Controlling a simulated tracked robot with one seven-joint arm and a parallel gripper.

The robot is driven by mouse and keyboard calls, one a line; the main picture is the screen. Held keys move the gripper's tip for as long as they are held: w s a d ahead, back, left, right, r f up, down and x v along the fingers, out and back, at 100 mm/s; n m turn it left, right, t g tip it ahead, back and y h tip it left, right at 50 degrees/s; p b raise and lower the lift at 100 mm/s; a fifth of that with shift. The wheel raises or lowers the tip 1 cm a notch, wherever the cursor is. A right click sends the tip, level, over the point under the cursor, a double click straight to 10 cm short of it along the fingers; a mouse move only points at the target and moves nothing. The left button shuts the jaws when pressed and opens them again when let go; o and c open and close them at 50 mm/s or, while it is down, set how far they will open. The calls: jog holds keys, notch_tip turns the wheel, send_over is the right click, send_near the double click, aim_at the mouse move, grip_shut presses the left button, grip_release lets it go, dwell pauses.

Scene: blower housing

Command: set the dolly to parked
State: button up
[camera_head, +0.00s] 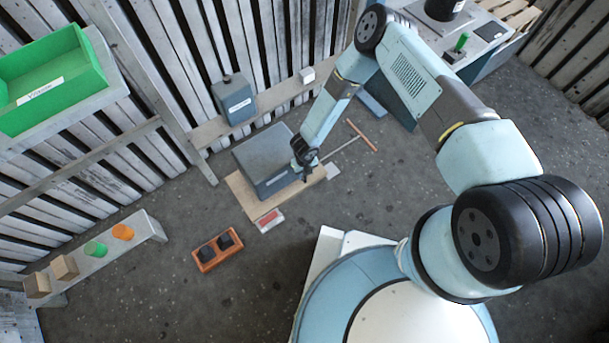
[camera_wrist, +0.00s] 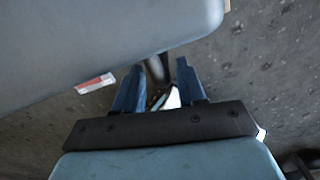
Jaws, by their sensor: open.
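The dolly appears to be the low wooden platform (camera_head: 243,193) on the floor, with a large grey box (camera_head: 262,150) on it. A thin rod with a brown crossbar (camera_head: 362,136) lies to its right. A red and white plate (camera_head: 269,219) is at the platform's front corner; it also shows in the wrist view (camera_wrist: 95,83). My gripper (camera_head: 305,174) points down at the box's right side. In the wrist view my gripper (camera_wrist: 159,68) has its blue fingers apart, with a dark upright piece (camera_wrist: 158,70) between or just beyond them; contact cannot be told. The grey box (camera_wrist: 90,40) fills the upper left.
An orange tray with black pieces (camera_head: 217,250) lies on the floor in front. A bench (camera_head: 150,226) with cups and blocks stands at left. A shelf holds a green bin (camera_head: 80,75). A grey box (camera_head: 234,100) sits on a wall ledge.

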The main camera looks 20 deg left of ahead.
notch_tip(320, 180, up, 10)
jog(key=shift+f, duration=0.1)
dwell(0.8)
